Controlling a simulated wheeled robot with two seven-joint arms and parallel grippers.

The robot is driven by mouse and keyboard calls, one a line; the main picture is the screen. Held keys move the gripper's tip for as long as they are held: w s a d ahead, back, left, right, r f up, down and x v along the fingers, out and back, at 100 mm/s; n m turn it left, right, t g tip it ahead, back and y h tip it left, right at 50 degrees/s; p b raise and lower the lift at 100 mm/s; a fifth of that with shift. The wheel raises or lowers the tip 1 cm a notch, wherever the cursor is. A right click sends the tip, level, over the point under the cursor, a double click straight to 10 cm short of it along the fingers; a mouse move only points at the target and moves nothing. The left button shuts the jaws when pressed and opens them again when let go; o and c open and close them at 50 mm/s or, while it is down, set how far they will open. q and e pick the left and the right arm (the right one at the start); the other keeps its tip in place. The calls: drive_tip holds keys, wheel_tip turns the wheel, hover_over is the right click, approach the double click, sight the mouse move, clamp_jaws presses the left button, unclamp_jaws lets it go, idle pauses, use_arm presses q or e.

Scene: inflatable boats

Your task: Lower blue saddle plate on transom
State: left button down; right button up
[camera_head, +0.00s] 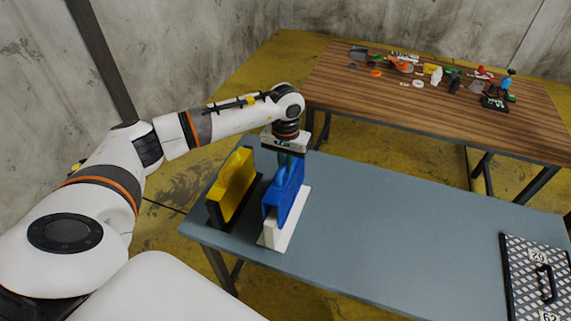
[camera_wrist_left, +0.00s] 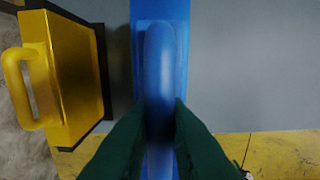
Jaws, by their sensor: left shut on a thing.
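The blue saddle plate (camera_head: 285,200) is upright at the white transom (camera_head: 278,238) on the grey-blue table in the head view. I cannot tell whether the plate is seated on it or just above it. My left gripper (camera_head: 288,160) points down from above and is shut on the plate's blue handle. In the left wrist view, the dark fingertips (camera_wrist_left: 160,125) close on both sides of the rounded handle, and the blue plate (camera_wrist_left: 180,60) runs below it. The transom is largely hidden by the plate. My right gripper is not in view.
A yellow plate (camera_head: 233,183) with a handle stands in a black holder (camera_head: 221,214) close left of the blue plate. A patterned panel (camera_head: 527,270) with a black handle lies at the right. The middle of the grey-blue table (camera_head: 400,230) is clear. A wooden table (camera_head: 430,110) behind carries assorted small items.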

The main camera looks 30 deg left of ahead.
use_arm(q)
drive_tip(key=shift+r+p, duration=1.8)
drive_tip(key=shift+r, duration=2.5)
drive_tip(key=shift+f, duration=0.1)
